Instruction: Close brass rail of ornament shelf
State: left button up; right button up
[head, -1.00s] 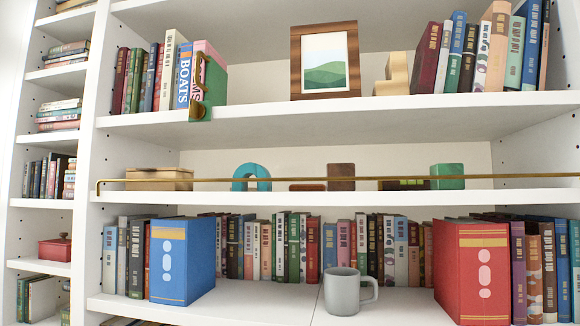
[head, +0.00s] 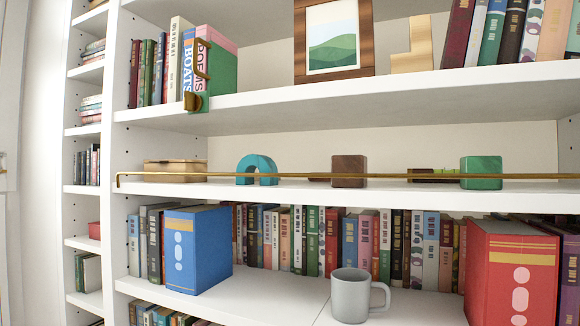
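The brass rail (head: 310,175) is a thin bar running along the front of the ornament shelf (head: 300,190). Its left end (head: 118,180) bends down near the left upright, and it runs out of the picture at right. Behind it on the shelf stand a wooden box (head: 175,167), a teal arch (head: 257,168), a dark wooden cube (head: 348,166) and a green block (head: 481,172). The green block's front and the cube appear crossed by the rail or close to it. Neither of my grippers is in view.
Below are a blue book (head: 197,248), a red book (head: 510,275) and a grey mug (head: 352,295) near the shelf front.

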aim_at(355, 175)
jog(key=l+u, duration=0.25)
jog(key=l, duration=0.15)
jog(key=z, duration=0.3)
jog(key=j+z, duration=0.3)
jog(key=i+j+z, duration=0.1)
jog(key=j+z, duration=0.15)
jog(key=j, duration=0.3)
jog(key=j+z, duration=0.25)
jog(key=j, duration=0.6)
jog(key=k+j, duration=0.1)
jog(key=j, duration=0.6)
jog(key=k+j, duration=0.1)
jog(key=j, duration=1.25)
jog(key=k+z, duration=0.05)
